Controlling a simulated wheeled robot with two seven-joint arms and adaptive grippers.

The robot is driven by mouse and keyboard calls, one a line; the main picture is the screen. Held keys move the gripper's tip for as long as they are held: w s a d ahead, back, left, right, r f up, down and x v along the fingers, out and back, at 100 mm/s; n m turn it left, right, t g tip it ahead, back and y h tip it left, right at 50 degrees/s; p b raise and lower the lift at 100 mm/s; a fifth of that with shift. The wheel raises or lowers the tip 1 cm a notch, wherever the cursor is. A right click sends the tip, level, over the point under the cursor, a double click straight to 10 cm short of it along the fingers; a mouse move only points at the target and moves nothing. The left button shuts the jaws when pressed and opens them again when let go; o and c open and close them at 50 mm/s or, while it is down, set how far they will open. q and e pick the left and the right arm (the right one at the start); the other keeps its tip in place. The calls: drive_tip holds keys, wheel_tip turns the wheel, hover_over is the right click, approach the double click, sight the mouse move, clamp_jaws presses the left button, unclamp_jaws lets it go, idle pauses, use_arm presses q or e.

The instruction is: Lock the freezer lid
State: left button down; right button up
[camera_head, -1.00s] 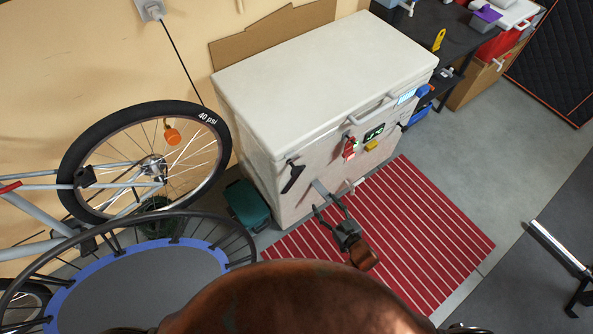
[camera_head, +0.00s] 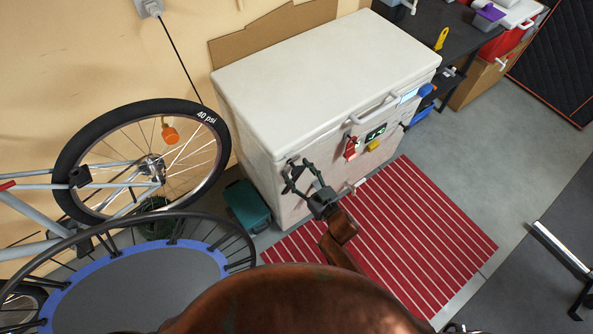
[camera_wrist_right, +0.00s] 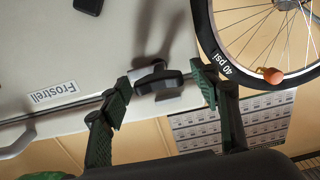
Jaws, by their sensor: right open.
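The white chest freezer (camera_head: 290,200) stands against the wall with its lid (camera_head: 320,75) down. A dark latch (camera_wrist_right: 160,82) on a pale bracket sits across the lid seam at the left end of the freezer front. My right gripper (camera_head: 301,172) is open in front of this latch and largely covers it in the head view. In the right wrist view the two fingers (camera_wrist_right: 162,92) stand one on each side of the latch, with gaps; contact does not show. My left gripper is not in view.
A bicycle wheel (camera_head: 205,175) and trampoline (camera_head: 140,285) crowd the left. A green box (camera_head: 247,206) stands beside the freezer. The striped mat (camera_head: 420,240) is clear.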

drive_tip(key=shift+c, duration=0.3)
drive_tip(key=c, duration=1.1)
drive_tip(key=shift+a, duration=0.2)
drive_tip(key=shift+c, duration=0.2)
drive_tip(key=shift+d, duration=0.1)
